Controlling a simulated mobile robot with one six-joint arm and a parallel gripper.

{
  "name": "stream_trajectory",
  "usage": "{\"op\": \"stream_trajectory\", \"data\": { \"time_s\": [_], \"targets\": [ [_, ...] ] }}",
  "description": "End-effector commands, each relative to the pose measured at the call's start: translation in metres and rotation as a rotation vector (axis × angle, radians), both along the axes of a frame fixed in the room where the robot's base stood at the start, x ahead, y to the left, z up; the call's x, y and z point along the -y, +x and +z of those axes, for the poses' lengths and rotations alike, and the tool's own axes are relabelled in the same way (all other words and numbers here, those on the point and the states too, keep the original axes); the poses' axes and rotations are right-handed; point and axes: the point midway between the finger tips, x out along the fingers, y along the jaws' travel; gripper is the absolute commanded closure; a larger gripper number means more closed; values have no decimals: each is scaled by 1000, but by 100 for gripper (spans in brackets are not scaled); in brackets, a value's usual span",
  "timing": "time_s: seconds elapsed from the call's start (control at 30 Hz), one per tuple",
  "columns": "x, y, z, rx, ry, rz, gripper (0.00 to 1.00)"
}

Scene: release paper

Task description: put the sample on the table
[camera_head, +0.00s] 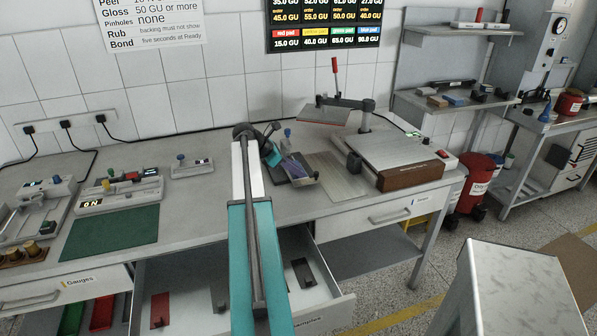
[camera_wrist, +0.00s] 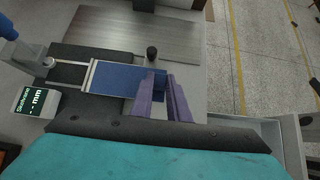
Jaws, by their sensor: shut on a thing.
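The sample is a flat blue panel (camera_wrist: 122,80) with a pale strip along its left end. My gripper (camera_wrist: 164,76), with purple fingers, is shut on its right end in the wrist view. The panel lies over or just above a dark plate (camera_wrist: 72,52); I cannot tell if they touch. In the head view my gripper (camera_head: 294,166) is over the middle of the grey table (camera_head: 222,192), and the panel is mostly hidden by my gripper and arm. A gauge with an "mm" readout (camera_wrist: 36,102) stands left of the panel in the wrist view.
An open drawer (camera_head: 325,305) below the table holds several panels. A green mat (camera_head: 112,233) and small gauges lie left. A pale flat plate (camera_head: 335,176) and a large brown-sided device (camera_head: 400,158) with a raised arm stand right. Bare table shows left of my arm.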

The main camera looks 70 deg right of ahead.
Motion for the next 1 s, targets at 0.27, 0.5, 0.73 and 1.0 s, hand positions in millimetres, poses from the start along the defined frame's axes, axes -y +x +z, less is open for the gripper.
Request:
{"op": "stream_trajectory", "data": {
  "time_s": [0.27, 0.5, 0.73, 1.0],
  "targets": [
    [29, 3, -2, 0, 0, 0, 100],
    [31, 3, -3, 0, 0, 1, 100],
    [31, 3, -4, 0, 0, 1, 100],
    [30, 3, -25, -1, 2, 2, 100]
  ]
}}
